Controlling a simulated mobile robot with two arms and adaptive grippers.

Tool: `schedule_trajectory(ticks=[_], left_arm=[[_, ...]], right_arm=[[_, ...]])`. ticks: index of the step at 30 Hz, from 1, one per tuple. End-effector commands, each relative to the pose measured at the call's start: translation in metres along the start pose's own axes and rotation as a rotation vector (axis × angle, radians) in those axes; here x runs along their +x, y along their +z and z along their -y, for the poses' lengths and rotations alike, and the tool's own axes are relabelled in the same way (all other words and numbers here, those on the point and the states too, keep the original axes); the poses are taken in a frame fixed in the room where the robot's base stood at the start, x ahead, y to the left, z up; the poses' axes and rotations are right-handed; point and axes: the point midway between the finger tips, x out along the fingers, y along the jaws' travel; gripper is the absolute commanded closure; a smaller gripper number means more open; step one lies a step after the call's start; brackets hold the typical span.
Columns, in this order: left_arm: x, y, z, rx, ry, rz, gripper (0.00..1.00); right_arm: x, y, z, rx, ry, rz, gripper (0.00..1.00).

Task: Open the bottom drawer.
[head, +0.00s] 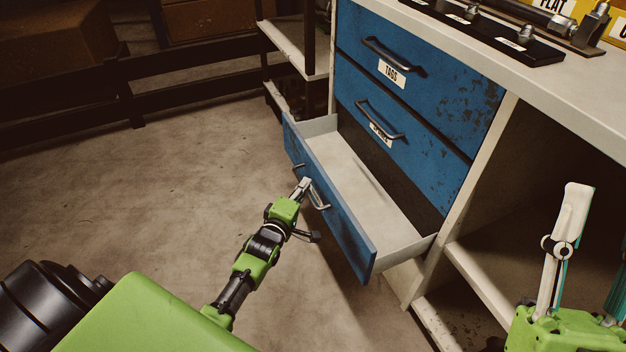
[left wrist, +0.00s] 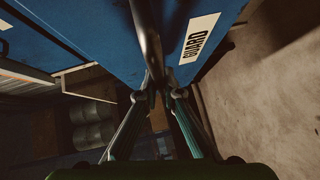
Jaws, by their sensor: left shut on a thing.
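The bottom drawer (head: 350,235) of the blue cabinet is pulled well out, and the visible part of its pale inside is empty. My left gripper (head: 303,186) is at the drawer's front, shut on the bar handle (head: 319,201). In the left wrist view the dark handle (left wrist: 149,45) runs down between the fingertips (left wrist: 157,92), beside a white GUARD label (left wrist: 199,38). My right gripper (head: 598,230) is at the lower right, away from the drawer, with its fingers apart; the right finger is cut by the picture edge.
Two closed drawers are above, the top one (head: 440,85) labelled TAGS. The worktop (head: 470,45) holds metal fittings on a black strip. Open shelves (head: 500,270) lie right of the drawers. The concrete floor (head: 150,190) in front is clear.

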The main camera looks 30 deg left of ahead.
Motion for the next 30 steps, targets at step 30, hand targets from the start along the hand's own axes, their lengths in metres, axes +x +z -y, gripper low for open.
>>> schedule_trajectory(ticks=[30], left_arm=[[-0.011,-0.011,0.003,0.0,0.0,0.0,0.75]], right_arm=[[-0.003,0.048,-0.005,-0.013,0.008,0.226,0.6]])
